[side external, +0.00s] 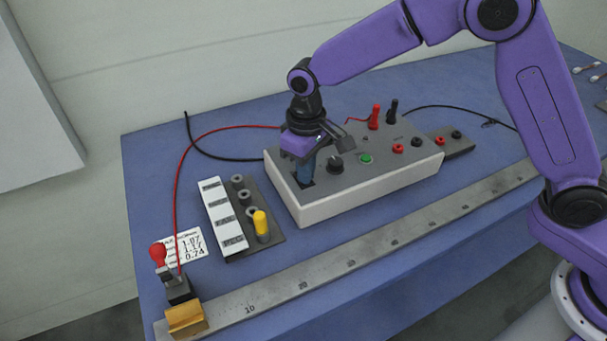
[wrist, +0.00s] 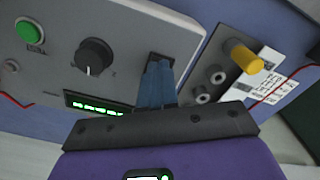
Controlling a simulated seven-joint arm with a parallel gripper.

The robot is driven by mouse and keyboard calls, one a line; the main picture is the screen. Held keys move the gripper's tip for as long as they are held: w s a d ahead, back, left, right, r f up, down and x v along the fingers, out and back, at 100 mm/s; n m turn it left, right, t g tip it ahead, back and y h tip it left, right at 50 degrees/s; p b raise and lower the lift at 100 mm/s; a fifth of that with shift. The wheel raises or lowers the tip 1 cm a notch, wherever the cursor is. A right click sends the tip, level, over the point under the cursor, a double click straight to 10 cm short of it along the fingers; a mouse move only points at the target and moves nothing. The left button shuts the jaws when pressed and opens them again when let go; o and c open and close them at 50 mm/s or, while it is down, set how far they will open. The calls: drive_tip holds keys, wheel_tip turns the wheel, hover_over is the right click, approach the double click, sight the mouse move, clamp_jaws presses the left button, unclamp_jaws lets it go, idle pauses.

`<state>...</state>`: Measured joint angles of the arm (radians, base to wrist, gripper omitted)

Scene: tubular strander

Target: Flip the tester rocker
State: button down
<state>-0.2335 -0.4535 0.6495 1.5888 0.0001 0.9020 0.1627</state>
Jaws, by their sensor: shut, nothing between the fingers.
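The tester (side external: 375,185) is a grey-topped white box on the blue bench. Its black rocker (wrist: 160,60) sits at one end of the panel and is mostly hidden behind my fingers in the wrist view. My gripper (side external: 306,178) points down over that end of the tester, with its blue fingers shut and empty. In the wrist view the fingertips (wrist: 159,66) are at the rocker; I cannot tell whether they touch it. The black knob (side external: 335,163) and green button (side external: 366,159) are beside the rocker. A green-lit display (wrist: 95,104) shows in the wrist view.
A plug rack with a yellow-capped plug (side external: 261,224) stands left of the tester. A steel ruler bar (side external: 340,256) runs along the front. A red-handled clamp (side external: 159,254) is at the left corner. Red and black probes (side external: 375,117) stand behind the panel, with leads across the bench.

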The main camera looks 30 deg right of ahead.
drive_tip(key=shift+r, duration=3.5)
drive_tip(key=s+d+n, duration=0.3)
drive_tip(key=s+d, duration=0.9)
drive_tip(key=s, duration=0.2)
drive_tip(key=s+d+n, duration=0.3)
drive_tip(key=s+d, duration=0.9)
drive_tip(key=s, duration=0.3)
drive_tip(key=shift+s+d+r+n, duration=0.3)
drive_tip(key=shift+d+r, duration=0.05)
drive_tip(key=shift+r, duration=0.1)
